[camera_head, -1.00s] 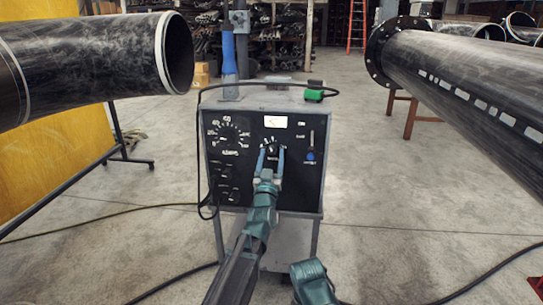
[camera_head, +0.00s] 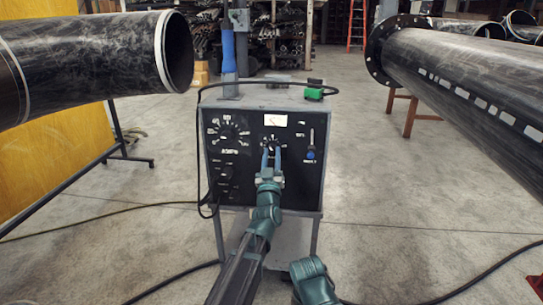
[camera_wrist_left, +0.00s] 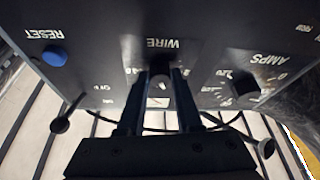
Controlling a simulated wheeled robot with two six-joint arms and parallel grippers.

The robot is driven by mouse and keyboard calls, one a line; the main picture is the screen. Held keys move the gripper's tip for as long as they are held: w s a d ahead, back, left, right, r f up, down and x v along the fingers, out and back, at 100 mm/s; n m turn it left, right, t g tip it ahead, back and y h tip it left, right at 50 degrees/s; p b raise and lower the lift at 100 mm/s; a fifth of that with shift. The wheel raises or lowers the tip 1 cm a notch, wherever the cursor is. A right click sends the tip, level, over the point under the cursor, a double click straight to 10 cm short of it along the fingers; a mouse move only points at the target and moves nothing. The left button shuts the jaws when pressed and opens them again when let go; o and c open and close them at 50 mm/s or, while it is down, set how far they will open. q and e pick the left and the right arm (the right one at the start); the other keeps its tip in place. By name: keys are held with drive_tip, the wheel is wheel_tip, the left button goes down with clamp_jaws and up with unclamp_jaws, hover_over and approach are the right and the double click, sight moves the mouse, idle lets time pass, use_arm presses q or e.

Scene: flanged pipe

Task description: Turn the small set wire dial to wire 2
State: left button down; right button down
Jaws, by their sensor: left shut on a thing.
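The small wire dial (camera_head: 271,143) is on the black front panel of the welding machine (camera_head: 300,190), below a small white label. My left gripper (camera_head: 271,158) reaches the panel at this dial, with its two blue fingers close together. In the left wrist view the wire dial (camera_wrist_left: 160,88) sits between the fingertips, under the upside-down word WIRE, and the left gripper (camera_wrist_left: 161,90) is shut on it. The fingers hide part of the dial's scale, and I cannot read which number it points at.
The larger amps dial (camera_head: 229,133) is left of the wire dial. A lever and a blue reset button (camera_head: 311,155) are on the right. Large pipes (camera_head: 90,65) flank the machine.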

use_arm(q)
drive_tip(key=n+y, duration=0.1)
drive_tip(key=n, duration=0.1)
drive_tip(key=n+y, duration=0.1)
drive_tip(key=n, duration=0.1)
drive_tip(key=shift+d+r+g+p, duration=0.2)
drive_tip(key=shift+g+p, duration=0.1)
drive_tip(key=shift+p, duration=0.1)
drive_tip(key=n+y, duration=0.1)
drive_tip(key=n, duration=0.1)
drive_tip(key=n+p, duration=0.1)
drive_tip(key=shift+d+r+n+g+y, duration=0.1)
drive_tip(key=shift+n+g+y, duration=0.2)
drive_tip(key=shift+n+y, duration=0.1)
drive_tip(key=n+g+y+p, duration=0.1)
drive_tip(key=n+p, duration=0.1)
drive_tip(key=n, duration=0.1)
drive_tip(key=shift+r+n, duration=0.1)
drive_tip(key=shift+n, duration=0.3)
drive_tip(key=shift+d+n+g+y+p, duration=0.1)
drive_tip(key=shift+n+g+y+p, duration=0.35)
drive_tip(key=shift+n, duration=0.65)
drive_tip(key=shift+n+g, duration=0.25)
drive_tip(key=shift+n, duration=0.15)
drive_tip(key=c, duration=0.6)
unclamp_jaws()
